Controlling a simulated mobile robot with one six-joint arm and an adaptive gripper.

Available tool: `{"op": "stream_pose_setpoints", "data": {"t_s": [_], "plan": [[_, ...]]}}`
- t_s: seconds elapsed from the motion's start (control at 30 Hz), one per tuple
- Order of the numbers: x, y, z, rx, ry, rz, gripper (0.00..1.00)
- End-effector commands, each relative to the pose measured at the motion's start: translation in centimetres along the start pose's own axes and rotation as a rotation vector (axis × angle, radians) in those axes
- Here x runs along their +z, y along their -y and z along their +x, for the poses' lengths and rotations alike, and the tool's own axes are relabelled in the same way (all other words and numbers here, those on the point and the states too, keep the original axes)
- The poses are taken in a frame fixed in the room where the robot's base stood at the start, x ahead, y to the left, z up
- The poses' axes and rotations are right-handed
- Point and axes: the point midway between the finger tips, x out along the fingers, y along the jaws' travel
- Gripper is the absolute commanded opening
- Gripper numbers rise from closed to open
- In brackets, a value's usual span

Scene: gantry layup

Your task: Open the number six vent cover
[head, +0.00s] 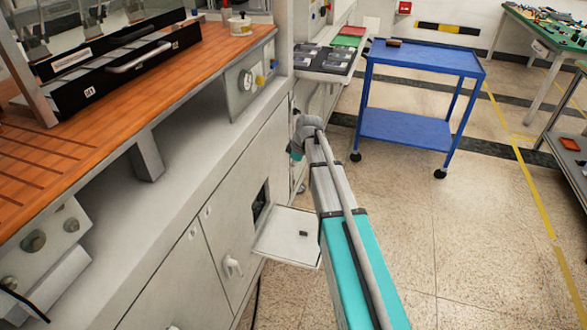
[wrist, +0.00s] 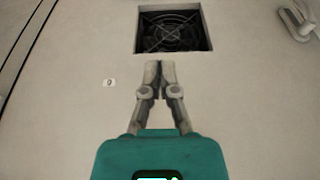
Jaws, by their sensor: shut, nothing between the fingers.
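A pale square vent cover (head: 287,238) with a small dark knob stands swung open from the side cabinet in the head view. The dark vent opening (head: 260,203) shows beside it. In the wrist view an uncovered vent opening (wrist: 173,32) shows a fan and grille inside; no cover is visible there. My gripper (wrist: 160,65) is shut and empty, its fingertips in front of the panel by the opening's edge. In the head view only its teal body (head: 296,153) shows beyond the cover; its fingers are hidden. A small label (wrist: 108,82) is too small to read surely.
A pale handle (wrist: 298,18) is on the panel, and a handle (head: 232,266) also shows on the cabinet door. A wooden worktop (head: 130,95) overhangs the cabinet. A blue cart (head: 420,58) stands ahead.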

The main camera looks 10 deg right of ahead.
Motion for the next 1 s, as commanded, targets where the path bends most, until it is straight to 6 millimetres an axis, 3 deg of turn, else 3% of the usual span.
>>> {"op": "stream_pose_setpoints", "data": {"t_s": [1.0], "plan": [[0.0, 0.0, 8.5, 0.0, 0.0, -0.001, 0.0]]}}
